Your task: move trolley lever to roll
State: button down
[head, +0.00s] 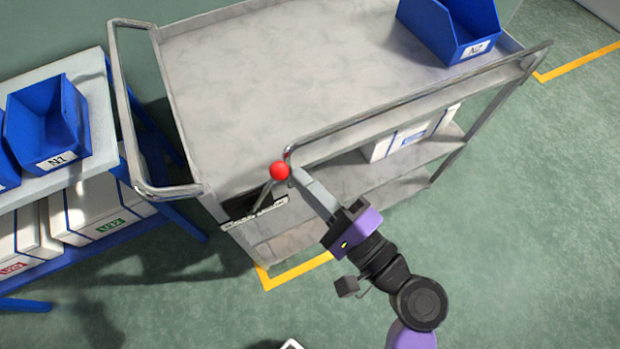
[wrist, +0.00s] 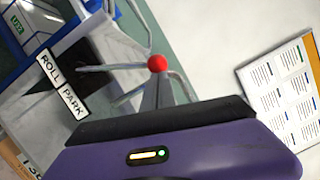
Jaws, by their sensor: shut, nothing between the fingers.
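The trolley lever is a thin metal rod (head: 264,194) with a red ball knob (head: 280,170). It stands at the near left corner of the grey trolley (head: 240,80) and leans up to the right in the head view. The knob also shows in the wrist view (wrist: 157,63). A white label plate (wrist: 62,85) reads ROLL and PARK; in the head view the plate (head: 262,212) is at the rod's foot. My gripper (head: 296,176) is shut and empty, its tips right beside the knob. I cannot tell whether they touch it, nor which word the lever points to.
The trolley's curved handle rails (head: 150,191) run close to the lever. A blue bin N2 (head: 450,30) stands on the trolley top, and white boxes (head: 412,132) lie on a lower shelf. A blue-framed bench (head: 90,100) with a bin N1 (head: 48,120) stands at the left. Floor at the right is clear.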

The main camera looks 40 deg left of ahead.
jog(key=s+a+r+n+h+p, duration=0.1)
jog(key=s+a+n, duration=0.2)
jog(key=s, duration=0.4)
jog(key=s+a+r+n+h+p, duration=0.1)
jog(key=s+a+n+p, duration=0.1)
jog(key=s+n, duration=0.4)
jog(key=shift+s+a+h+p, duration=0.3)
jog(key=shift+s+a+h, duration=0.15)
jog(key=shift+s, duration=0.2)
jog(key=shift+s+n, duration=0.25)
jog(key=shift+n, duration=0.05)
jog(key=shift+r, duration=0.1)
